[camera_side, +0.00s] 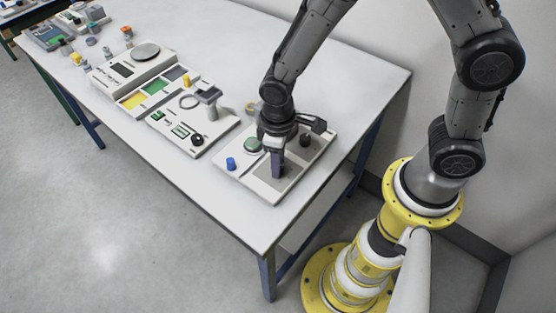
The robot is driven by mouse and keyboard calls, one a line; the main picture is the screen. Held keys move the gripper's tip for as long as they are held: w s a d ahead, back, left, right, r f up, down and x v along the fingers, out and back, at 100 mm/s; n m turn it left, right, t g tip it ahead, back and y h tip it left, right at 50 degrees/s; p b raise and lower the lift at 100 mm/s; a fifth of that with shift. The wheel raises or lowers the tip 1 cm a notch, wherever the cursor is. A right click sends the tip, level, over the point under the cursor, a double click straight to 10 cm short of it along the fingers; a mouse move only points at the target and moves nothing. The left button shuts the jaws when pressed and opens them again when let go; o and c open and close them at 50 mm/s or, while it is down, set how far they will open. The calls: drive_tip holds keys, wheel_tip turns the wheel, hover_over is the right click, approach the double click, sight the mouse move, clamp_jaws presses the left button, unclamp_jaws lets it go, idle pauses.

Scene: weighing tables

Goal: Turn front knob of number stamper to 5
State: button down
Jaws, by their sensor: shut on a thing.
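My gripper (276,152) points down over the front part of the right-hand white board (228,178). It is shut on a narrow purple-grey upright piece (276,166), just above or touching a dark grey square pad (272,183); I cannot tell which. I cannot tell for sure which thing is the number stamper, and no numbers can be read. The same board carries a blue knob (231,163), a green round button (252,145) and a black knob (305,140). My gripper hides part of the board's middle.
Left of it, another white board (212,142) carries a grey-headed stand (209,98), a small display (180,131) and a black knob (197,139). Farther left are coloured trays (155,87) and a scale with a round plate (145,51). The white table's (150,165) front strip is bare.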

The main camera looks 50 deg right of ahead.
drive_tip(key=m, duration=0.7)
drive_tip(key=shift+r, duration=0.1)
idle(0.5)
drive_tip(key=c, duration=0.5)
unclamp_jaws()
drive_tip(key=shift+c, duration=0.2)
wheel_tip(320, 180, up, 14)
